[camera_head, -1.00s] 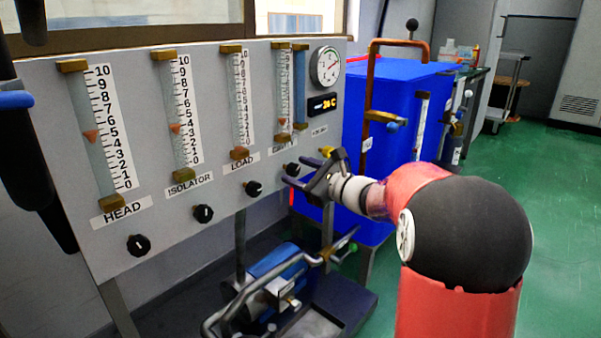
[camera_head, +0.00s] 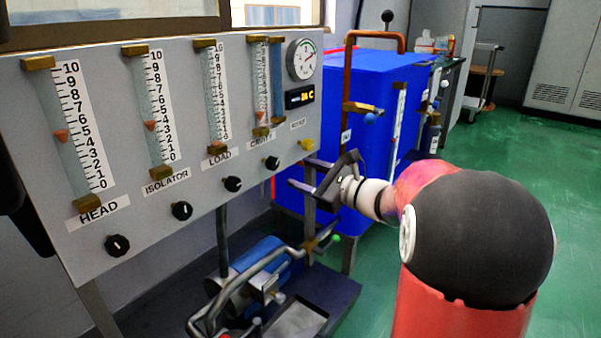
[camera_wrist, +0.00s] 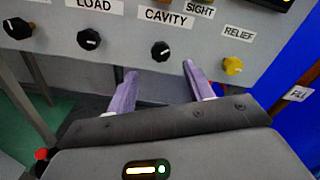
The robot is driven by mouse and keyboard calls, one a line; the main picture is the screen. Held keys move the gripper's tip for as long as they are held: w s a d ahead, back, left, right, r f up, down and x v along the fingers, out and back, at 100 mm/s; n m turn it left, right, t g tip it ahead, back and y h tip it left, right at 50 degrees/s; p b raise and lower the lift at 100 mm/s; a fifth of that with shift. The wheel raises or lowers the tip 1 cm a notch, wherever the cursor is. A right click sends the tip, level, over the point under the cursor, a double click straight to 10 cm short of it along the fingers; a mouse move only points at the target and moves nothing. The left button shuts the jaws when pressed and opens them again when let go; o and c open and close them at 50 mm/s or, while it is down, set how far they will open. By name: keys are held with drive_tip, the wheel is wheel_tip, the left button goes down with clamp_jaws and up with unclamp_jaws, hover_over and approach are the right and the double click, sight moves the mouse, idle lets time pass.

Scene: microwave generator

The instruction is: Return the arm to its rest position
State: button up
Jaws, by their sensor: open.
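My gripper (camera_head: 312,178) is open and empty in front of the lower right of the grey panel (camera_head: 150,205), below and beside the yellow relief knob. In the wrist view my gripper's two purple fingers (camera_wrist: 160,82) stand apart with nothing between them. My red and black arm reaches in from the right in the head view. I cannot tell the exact gap from fingers to panel.
The panel carries several flow tubes, black knobs and a round gauge (camera_head: 301,59). A blue tank (camera_head: 375,85) with copper pipe stands behind the gripper. A blue pump (camera_head: 262,262) with bent pipes sits below the panel. Green floor (camera_head: 480,150) at right is clear.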

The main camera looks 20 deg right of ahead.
drive_tip(key=s+a+r+n+g+h+p, duration=0.1)
drive_tip(key=s+a+n+g+p, duration=0.25)
drive_tip(key=s+a+n, duration=0.35)
drive_tip(key=s+a+n+g+h+p, duration=0.15)
drive_tip(key=s+a+n+g, duration=0.35)
drive_tip(key=s, duration=0.5)
drive_tip(key=s+d+n+h+p, duration=0.2)
drive_tip(key=s+d+n+h, duration=0.1)
drive_tip(key=s+n, duration=0.3)
drive_tip(key=s+d+n+h+p, duration=0.3)
drive_tip(key=s+n+h, duration=0.2)
drive_tip(key=s+n, duration=0.1)
drive_tip(key=shift+s+d+p, duration=0.3)
drive_tip(key=shift+s+p, duration=0.05)
drive_tip(key=shift+s, duration=0.2)
drive_tip(key=shift+g, duration=0.25)
